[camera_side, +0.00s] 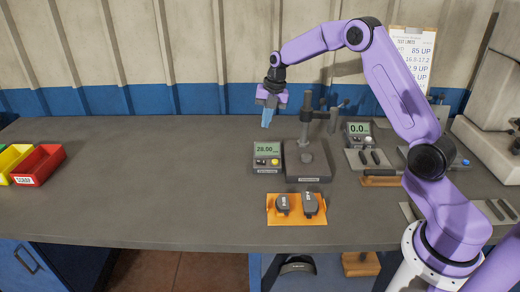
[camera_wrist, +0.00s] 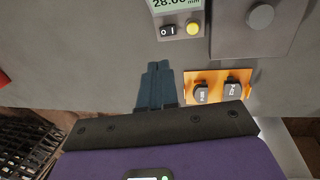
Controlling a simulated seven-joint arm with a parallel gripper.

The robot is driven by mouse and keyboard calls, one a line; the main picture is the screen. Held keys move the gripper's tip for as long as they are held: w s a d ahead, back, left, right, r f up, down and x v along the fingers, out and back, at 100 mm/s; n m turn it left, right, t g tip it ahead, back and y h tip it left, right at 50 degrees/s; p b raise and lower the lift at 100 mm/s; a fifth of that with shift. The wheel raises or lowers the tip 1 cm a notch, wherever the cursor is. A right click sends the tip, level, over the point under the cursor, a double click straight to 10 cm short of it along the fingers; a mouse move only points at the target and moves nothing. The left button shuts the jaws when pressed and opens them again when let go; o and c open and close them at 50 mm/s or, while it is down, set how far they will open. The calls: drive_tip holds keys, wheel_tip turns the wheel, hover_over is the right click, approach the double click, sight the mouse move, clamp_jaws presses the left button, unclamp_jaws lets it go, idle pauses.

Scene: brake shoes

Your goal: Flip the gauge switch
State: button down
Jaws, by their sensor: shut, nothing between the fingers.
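The gauge box (camera_side: 267,170) stands left of a dark measuring stand. Its green display is lit and reads about 28.00. In the wrist view, its black rocker switch (camera_wrist: 167,30), marked O and I, sits left of a round yellow button (camera_wrist: 193,29). I cannot tell which way the rocker is tipped. My gripper (camera_side: 266,125) has blue fingers pointing down, shut and empty. It hangs above and apart from the box. In the wrist view, the closed fingertips (camera_wrist: 158,66) show below the switch.
The dark measuring stand (camera_side: 308,174) rises close right of the box. An orange tray (camera_side: 297,220) with two dark brake shoes lies in front. A second display unit (camera_side: 357,129) reads 0.0 at right. A red bin (camera_side: 38,166) stands far left; the table's left middle is clear.

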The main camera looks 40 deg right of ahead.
sight(257, 161)
drive_tip(key=shift+f, duration=0.15)
drive_tip(key=f, duration=0.4)
drive_tip(key=w+a+f, duration=0.1)
drive_tip(key=f, duration=0.4)
drive_tip(key=a+f, duration=0.1)
drive_tip(key=f, duration=0.3)
drive_tip(key=shift+w+f, duration=0.25)
drive_tip(key=shift+w, duration=0.15)
drive_tip(key=shift+w+a+f, duration=0.15)
drive_tip(key=shift+f, duration=0.1)
drive_tip(key=shift+g+h, duration=0.3)
drive_tip(key=shift+s+d, duration=0.65)
drive_tip(key=shift+d, duration=0.05)
drive_tip(key=shift+r, duration=0.15)
